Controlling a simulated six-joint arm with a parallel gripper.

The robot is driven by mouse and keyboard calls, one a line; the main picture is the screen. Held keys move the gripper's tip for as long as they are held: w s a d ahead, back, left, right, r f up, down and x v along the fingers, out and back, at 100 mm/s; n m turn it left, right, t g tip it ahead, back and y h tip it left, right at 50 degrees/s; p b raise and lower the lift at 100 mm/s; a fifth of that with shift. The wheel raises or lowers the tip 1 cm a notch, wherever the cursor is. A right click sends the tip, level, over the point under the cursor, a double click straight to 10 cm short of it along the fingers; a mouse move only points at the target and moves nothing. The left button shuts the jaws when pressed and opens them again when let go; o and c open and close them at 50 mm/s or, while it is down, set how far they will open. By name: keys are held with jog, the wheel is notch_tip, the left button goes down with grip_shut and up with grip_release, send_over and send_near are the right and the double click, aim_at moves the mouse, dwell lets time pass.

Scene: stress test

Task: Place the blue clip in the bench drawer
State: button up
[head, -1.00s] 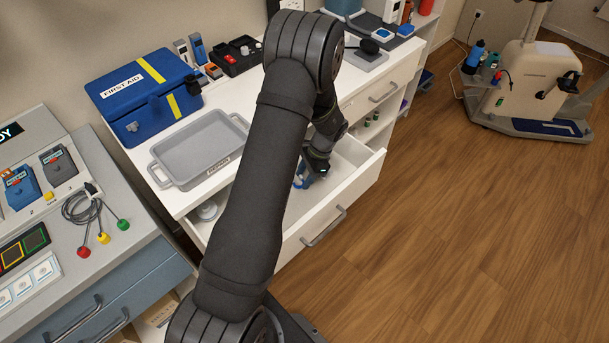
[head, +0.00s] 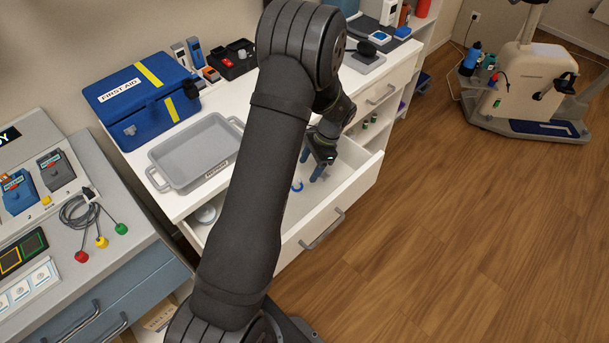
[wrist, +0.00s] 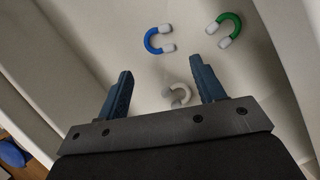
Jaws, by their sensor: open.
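The blue clip (wrist: 153,40) is a small U-shaped piece with pale tips. It lies on the drawer floor and also shows in the head view (head: 297,186). The bench drawer (head: 334,211) is white and pulled open. My gripper (wrist: 162,72) is open, with its blue fingers apart and empty. It hangs above the drawer floor in the head view (head: 311,165), clear of the blue clip. A green clip (wrist: 237,22) lies to the right of the blue one. A white clip (wrist: 179,96) lies between my fingers in the wrist picture.
A grey tray (head: 160,185) and a blue first aid box (head: 145,98) stand on the white bench top left of my arm. The drawer walls surround my gripper. Open wooden floor (head: 460,220) lies to the right.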

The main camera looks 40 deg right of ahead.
jog(key=v, duration=0.6)
jog(key=shift+f, duration=0.1)
jog(key=x, duration=1.2)
jog(key=shift+a, duration=0.1)
notch_tip(320, 180, up, 2)
jog(key=shift+r, duration=0.85)
jog(key=shift+f, duration=0.1)
